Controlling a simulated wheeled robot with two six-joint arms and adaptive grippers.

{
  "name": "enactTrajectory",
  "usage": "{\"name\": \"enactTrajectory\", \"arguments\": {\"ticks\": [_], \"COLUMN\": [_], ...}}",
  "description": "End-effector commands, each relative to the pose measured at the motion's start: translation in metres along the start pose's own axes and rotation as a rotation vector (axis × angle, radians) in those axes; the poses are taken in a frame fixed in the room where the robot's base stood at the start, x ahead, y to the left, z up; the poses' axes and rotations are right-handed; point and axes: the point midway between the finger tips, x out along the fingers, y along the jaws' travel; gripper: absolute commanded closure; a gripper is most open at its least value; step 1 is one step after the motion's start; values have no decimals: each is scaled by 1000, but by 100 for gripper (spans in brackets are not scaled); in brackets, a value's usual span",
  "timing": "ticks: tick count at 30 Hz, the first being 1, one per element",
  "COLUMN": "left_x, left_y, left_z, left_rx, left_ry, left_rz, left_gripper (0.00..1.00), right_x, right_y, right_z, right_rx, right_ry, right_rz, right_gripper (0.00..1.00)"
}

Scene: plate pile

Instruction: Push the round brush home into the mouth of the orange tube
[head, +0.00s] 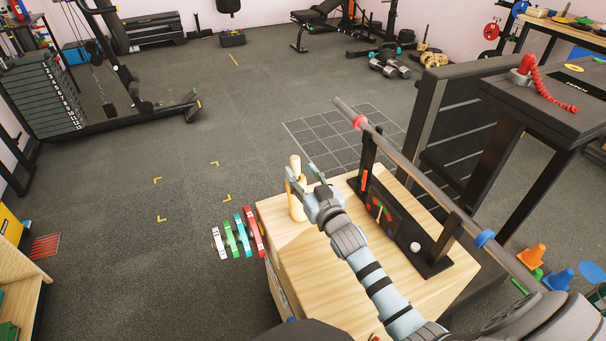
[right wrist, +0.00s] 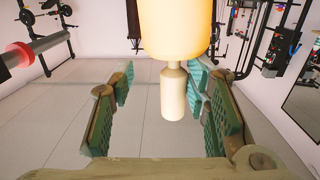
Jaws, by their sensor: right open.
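The orange tube (head: 297,208), pale orange here, stands upright near the left corner of the wooden box top. A narrower cream piece, seemingly the round brush (head: 295,162), sticks up from its top. My right gripper (head: 303,174) is beside the brush, above the tube. In the right wrist view, which looks upside down, the tube (right wrist: 187,30) is at the top and the brush (right wrist: 174,97) extends below it. There my right gripper (right wrist: 160,82) is open, its green fingers apart on either side of the brush. How deep the brush sits is hidden. My left gripper is out of view.
The wooden box top (head: 310,270) is bare at front left. A black rack with a gauge (head: 383,207) and a long grey bar (head: 420,175) stand to the right of the tube. Coloured weights (head: 238,233) lie on the floor to the left.

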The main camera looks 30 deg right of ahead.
Motion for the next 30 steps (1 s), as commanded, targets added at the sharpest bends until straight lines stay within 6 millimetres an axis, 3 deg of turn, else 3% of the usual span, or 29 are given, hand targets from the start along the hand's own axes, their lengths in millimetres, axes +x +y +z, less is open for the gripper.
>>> {"name": "enactTrajectory", "arguments": {"ticks": [12,14,16,21,30], "left_x": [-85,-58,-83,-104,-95], "left_y": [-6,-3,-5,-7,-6], "left_z": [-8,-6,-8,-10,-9], "left_rx": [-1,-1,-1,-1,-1], "left_ry": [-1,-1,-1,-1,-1], "left_rz": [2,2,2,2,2], "left_gripper": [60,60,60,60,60], "right_x": [-2,-1,-2,-2,0], "right_y": [0,0,0,0,0], "right_z": [-103,-91,-119,-149,-150], "right_rx": [-1,-1,-1,0,3], "right_ry": [4,8,5,6,5], "right_rz": [-1,-1,-1,-1,11], "right_gripper": [57,57,57,57,57]}}
